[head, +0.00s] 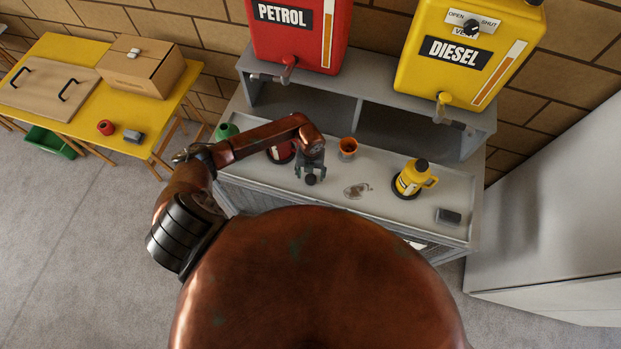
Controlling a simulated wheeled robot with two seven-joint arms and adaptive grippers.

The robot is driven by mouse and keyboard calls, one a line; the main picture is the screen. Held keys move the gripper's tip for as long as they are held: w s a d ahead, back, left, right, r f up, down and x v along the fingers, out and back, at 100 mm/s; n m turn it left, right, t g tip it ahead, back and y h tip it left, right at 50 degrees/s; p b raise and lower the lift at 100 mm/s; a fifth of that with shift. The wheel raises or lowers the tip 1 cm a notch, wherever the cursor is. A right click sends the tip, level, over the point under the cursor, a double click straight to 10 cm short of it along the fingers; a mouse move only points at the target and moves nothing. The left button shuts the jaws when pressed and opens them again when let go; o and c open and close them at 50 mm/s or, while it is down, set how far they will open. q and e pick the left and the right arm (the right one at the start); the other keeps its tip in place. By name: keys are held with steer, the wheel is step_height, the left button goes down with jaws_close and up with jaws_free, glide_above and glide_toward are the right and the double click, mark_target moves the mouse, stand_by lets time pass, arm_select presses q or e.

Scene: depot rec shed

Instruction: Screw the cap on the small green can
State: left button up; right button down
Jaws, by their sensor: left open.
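A green can (227,131) stands at the left end of the grey bench, its lower part hidden behind my left arm. My left gripper (311,176) is over the middle of the bench top, pointing down, open, to the right of the green can. A small dark round shape shows at its fingertips; I cannot tell whether it is a cap or part of the gripper. A red can (281,153) stands just left of the gripper, partly hidden by my arm. No cap can be made out clearly. My right gripper is not in view.
The bench top (390,208) also holds an orange cup (347,148), a small clear item (357,190), a yellow can (415,178) and a dark block (448,216). Red petrol (299,40) and yellow diesel (465,55) tanks stand above. A yellow table (62,52) is at left.

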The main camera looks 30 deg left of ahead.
mark_target(311, 179)
arm_select(q)
step_height(311, 179, down, 3)
steer(key=shift+w+f, duration=0.1)
steer(key=shift+c, duration=0.6)
steer(key=c, duration=0.7)
steer(key=shift+w+r, duration=0.1)
steer(key=shift+r, duration=0.5)
step_height(311, 179, up, 2)
steer(key=shift+r, duration=0.25)
steer(key=s+d+r, duration=0.2)
steer(key=s+r, duration=0.1)
steer(key=s, duration=0.1)
steer(key=s+d+r+b, duration=0.1)
steer(key=s+d+r, duration=0.1)
steer(key=s+r, duration=0.1)
steer(key=s+d+r+b, duration=0.1)
steer(key=s+d+r, duration=0.1)
steer(key=s, duration=0.3)
steer(key=shift+s+r, duration=0.4)
steer(key=shift+r, duration=0.3)
